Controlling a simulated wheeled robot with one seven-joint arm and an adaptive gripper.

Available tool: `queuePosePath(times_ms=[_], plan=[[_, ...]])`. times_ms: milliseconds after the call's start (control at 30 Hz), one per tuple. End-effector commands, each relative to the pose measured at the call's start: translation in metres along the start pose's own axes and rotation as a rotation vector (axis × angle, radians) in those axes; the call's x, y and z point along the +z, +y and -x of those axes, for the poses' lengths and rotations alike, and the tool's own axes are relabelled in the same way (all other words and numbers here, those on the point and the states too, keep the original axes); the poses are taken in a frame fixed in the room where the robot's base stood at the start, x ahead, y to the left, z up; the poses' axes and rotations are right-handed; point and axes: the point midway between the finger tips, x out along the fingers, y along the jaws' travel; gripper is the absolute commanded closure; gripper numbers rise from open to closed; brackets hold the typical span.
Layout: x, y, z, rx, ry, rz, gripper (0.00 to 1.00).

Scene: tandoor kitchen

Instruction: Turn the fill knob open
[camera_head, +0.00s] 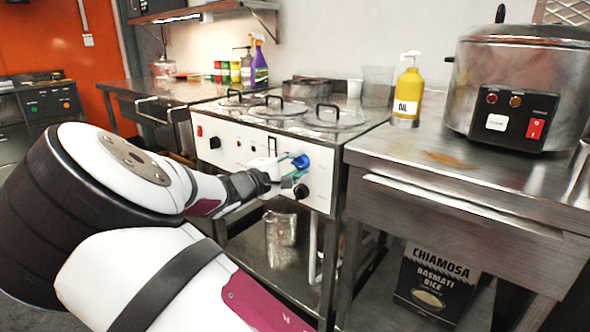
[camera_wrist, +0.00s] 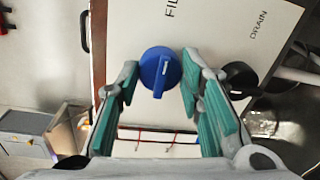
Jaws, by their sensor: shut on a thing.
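The fill knob (camera_head: 301,161) is a round blue knob on the white front panel of the steel cooker. In the wrist view the blue knob (camera_wrist: 160,72) has a raised grip bar with a white mark, close to upright in the picture. A partly cut-off label starting "FIL" is beside it. My gripper (camera_head: 293,168) is at the panel, its teal-padded fingers at the knob. In the wrist view my gripper (camera_wrist: 160,80) has one fingertip on each side of the knob and is shut on it. Finger contact points are hard to see.
A black knob (camera_wrist: 240,80) labelled DRAIN sits close to the right finger; it is below the blue knob in the head view (camera_head: 302,191). A steel counter (camera_head: 400,150) with a yellow oil bottle (camera_head: 408,92) and a large cooker (camera_head: 520,85) stands at right.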

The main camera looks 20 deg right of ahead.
Motion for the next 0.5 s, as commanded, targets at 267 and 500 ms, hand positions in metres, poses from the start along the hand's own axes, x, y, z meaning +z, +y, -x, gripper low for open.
queuePosePath(times_ms=[267, 500], plan=[[0.0003, -0.0012, 0.0002, -0.003, 0.000, -0.013, 0.94], [0.0003, -0.0012, 0.0002, -0.003, 0.000, -0.012, 0.54]])
